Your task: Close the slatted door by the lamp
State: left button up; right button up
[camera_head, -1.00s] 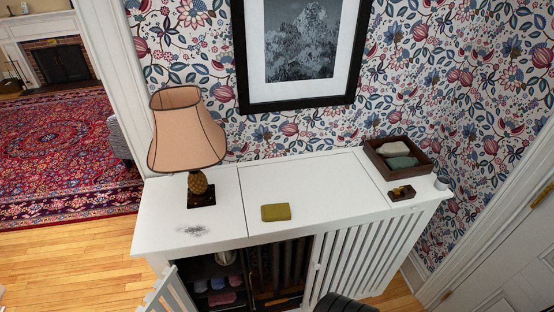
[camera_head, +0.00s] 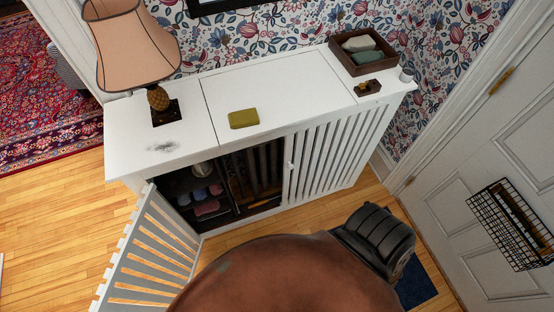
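The slatted door (camera_head: 150,254) on the lamp side of the white cabinet stands swung open toward the lower left of the head view. The lamp (camera_head: 135,45) has a pink shade and a pineapple-shaped base and stands on the left end of the cabinet top. The opening behind the door shows shelves with folded cloths (camera_head: 207,198). The other slatted door (camera_head: 338,148), on the right, is shut. Neither of my grippers is in view.
A yellow-green folded item (camera_head: 243,118) lies on the white cabinet top (camera_head: 285,80). A wooden tray (camera_head: 362,50) with cloths and a small wooden holder (camera_head: 367,88) are at its right end. A wire basket (camera_head: 510,222) hangs on the white door at right. Wood floor (camera_head: 50,220) is clear at left.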

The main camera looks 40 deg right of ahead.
aim_at(106, 291)
jog(key=z, duration=2.35)
jog(key=k, duration=0.9)
jog(key=u, duration=1.1)
